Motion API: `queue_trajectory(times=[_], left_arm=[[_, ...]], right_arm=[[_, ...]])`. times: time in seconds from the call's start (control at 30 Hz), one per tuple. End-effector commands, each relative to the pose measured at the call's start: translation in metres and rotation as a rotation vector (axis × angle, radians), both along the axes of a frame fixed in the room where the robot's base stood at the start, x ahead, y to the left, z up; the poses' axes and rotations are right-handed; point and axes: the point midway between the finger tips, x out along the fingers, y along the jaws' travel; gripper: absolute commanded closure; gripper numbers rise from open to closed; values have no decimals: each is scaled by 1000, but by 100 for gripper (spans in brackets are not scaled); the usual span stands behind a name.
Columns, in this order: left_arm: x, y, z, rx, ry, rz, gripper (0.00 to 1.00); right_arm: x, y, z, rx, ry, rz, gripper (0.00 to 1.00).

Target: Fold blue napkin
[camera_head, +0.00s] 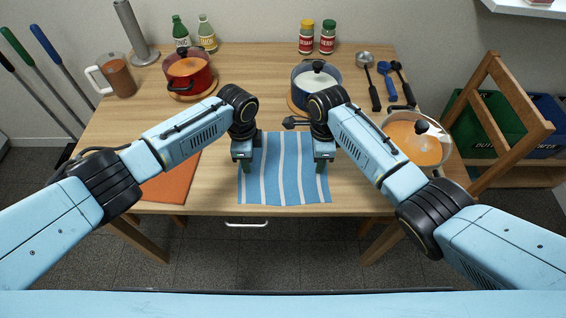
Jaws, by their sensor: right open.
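The blue napkin (284,178) with white stripes lies flat and spread out on the wooden table, near its front edge. My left gripper (243,163) points down at the napkin's left edge, near its upper left part. My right gripper (325,161) points down at the napkin's right edge, at about the same height, and is open. The fingers of both grippers are small and partly hidden by their own bodies. I cannot tell whether either touches the cloth, or how far the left fingers are apart.
Behind the grippers stand a red pot (189,74) and a blue pot (304,85). An orange cloth (172,185) lies left of the napkin. A pan with orange contents (413,146) stands on the right. Several utensils (370,86) lie behind it. The table middle between the pots is clear.

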Motion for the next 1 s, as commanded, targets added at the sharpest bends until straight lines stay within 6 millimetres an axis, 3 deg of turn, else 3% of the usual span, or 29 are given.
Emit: queue_trajectory(times=[0.5, 1.0], left_arm=[[0, 0, -4, 0, 1, 1, 59], [0, 0, -4, 1, 1, 1, 92]], right_arm=[[0, 0, -4, 0, 1, 0, 59], [-1, 0, -4, -1, 2, 0, 92]])
